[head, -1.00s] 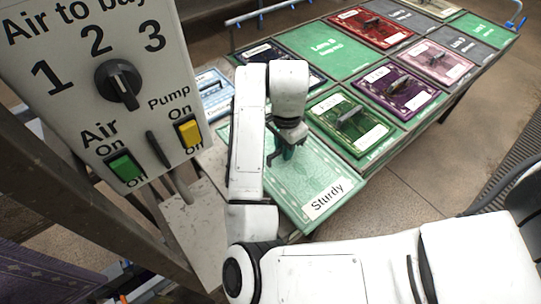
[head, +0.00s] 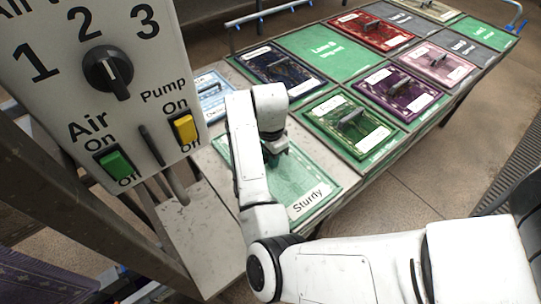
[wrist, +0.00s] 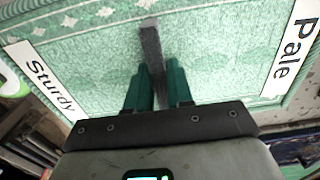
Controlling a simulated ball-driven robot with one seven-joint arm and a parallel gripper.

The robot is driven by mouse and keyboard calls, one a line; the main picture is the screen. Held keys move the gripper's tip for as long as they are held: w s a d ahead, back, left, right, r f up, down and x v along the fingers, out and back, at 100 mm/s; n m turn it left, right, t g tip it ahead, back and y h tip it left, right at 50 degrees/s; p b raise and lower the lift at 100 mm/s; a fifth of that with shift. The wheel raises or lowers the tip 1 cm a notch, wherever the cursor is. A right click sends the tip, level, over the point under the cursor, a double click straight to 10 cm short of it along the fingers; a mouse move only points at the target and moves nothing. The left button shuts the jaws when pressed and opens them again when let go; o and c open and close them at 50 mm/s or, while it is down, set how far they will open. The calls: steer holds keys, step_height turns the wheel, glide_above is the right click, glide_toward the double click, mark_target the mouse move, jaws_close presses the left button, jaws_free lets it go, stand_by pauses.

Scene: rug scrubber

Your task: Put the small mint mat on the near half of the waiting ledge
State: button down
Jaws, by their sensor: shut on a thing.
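The mint mat (head: 312,178) is pale green with a patterned border and a white "Sturdy" label. It also shows in the wrist view (wrist: 90,65), with a "Pale" label at right and a grey upright grip (wrist: 151,45) in its middle. My gripper (head: 277,152) is shut on this grip, its green fingers (wrist: 157,88) on either side. The mat looks about level over a pale grey strip (head: 345,178) at the table's near left side, probably the waiting ledge. I cannot tell whether it touches. My arm hides part of the mat's left side.
A blue mat (head: 211,96) lies farther along the strip. A dark blue mat (head: 280,66), a green mat (head: 345,128) and a purple mat (head: 400,92) lie on the table beyond. A control panel (head: 95,85) stands close at left, above a grey plate (head: 185,240).

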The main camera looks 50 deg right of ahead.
steer(key=shift+f, duration=0.1)
steer(key=c, duration=1)
jaws_free()
step_height(320, 180, up, 12)
steer(key=p, duration=1.1)
steer(key=shift+r, duration=0.2)
steer(key=s+d+n+h, duration=0.3)
steer(key=s+n, duration=0.6)
steer(key=n, duration=0.1)
steer(key=s+a+f+n+t+y, duration=0.1)
steer(key=s+a+f+n, duration=0.3)
steer(key=s+a+n, duration=0.6)
steer(key=s+a+y, duration=0.1)
steer(key=a, duration=0.4)
steer(key=shift+s+a+y, duration=0.15)
steer(key=shift+s+y, duration=0.05)
steer(key=shift+y, duration=0.1)
